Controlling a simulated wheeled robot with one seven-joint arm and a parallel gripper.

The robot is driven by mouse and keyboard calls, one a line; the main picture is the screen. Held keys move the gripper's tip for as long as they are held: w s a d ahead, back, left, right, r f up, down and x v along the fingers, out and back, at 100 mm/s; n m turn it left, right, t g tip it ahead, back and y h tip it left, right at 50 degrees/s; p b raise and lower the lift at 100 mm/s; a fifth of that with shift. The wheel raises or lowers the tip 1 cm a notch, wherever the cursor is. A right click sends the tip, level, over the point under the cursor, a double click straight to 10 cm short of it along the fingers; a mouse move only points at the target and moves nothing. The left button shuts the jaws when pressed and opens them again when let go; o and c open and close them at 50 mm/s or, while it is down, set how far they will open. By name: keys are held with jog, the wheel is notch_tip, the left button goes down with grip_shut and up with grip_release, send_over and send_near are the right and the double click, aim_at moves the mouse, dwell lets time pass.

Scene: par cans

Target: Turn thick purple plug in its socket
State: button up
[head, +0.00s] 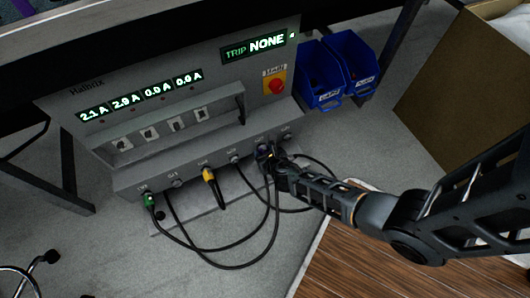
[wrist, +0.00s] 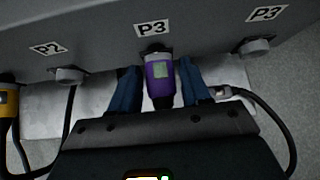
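The thick purple plug (wrist: 160,82), with a pale green patch on its top, sits in the socket under the middle label marked P3 in the wrist view. My gripper (wrist: 160,86) has one blue finger on each side of the plug, very close to it. I cannot tell whether the fingers press on it. In the head view my gripper (head: 268,155) is at the right part of the socket row and hides most of the plug. The plug's rear end is partly hidden by my gripper's body.
The grey panel (head: 130,182) also holds a green plug (head: 150,200) and a yellow plug (head: 208,174). Black cables loop below them. A red button (head: 276,86) and blue bins (head: 320,80) are at the upper right.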

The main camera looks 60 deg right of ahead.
jog(key=o, duration=0.3)
jog(key=shift+s, duration=0.1)
jog(key=p+v, duration=0.4)
jog(key=v, duration=0.3)
jog(key=shift+s+a+r, duration=0.2)
jog(key=shift+a+r, duration=0.05)
